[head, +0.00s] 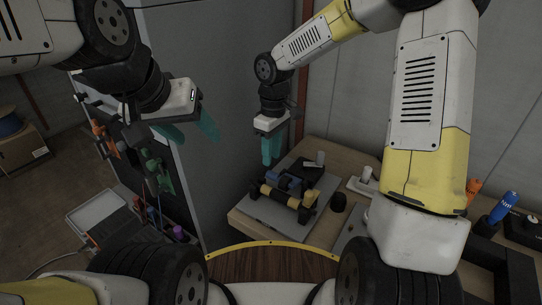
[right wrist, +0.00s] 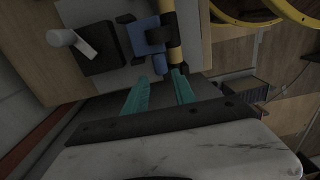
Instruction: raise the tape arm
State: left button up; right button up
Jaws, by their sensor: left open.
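A device on a grey plate (head: 262,215) on the wooden bench has a yellow bar with black bands (head: 280,196), a blue block (head: 287,181) and a black block (head: 308,173). I cannot tell for certain which part is the tape arm. The right wrist view shows the yellow and black bar (right wrist: 174,40) and the blue block (right wrist: 147,36) just beyond the fingertips. My right gripper (head: 271,162) hangs fingers-down behind and left of the device, its teal fingers apart and empty; they also show in the wrist view (right wrist: 160,76). My left gripper (head: 195,138) is open and empty, left of the bench.
A blue bottle (head: 503,207) is at the far right. A tool rack with a green clamp (head: 158,172) and a grey tray (head: 97,212) are at left.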

aim_at(270, 172)
jog(key=f, duration=0.6)
jog(key=shift+s+a, duration=0.15)
jog(key=shift+s, duration=0.05)
grip_shut()
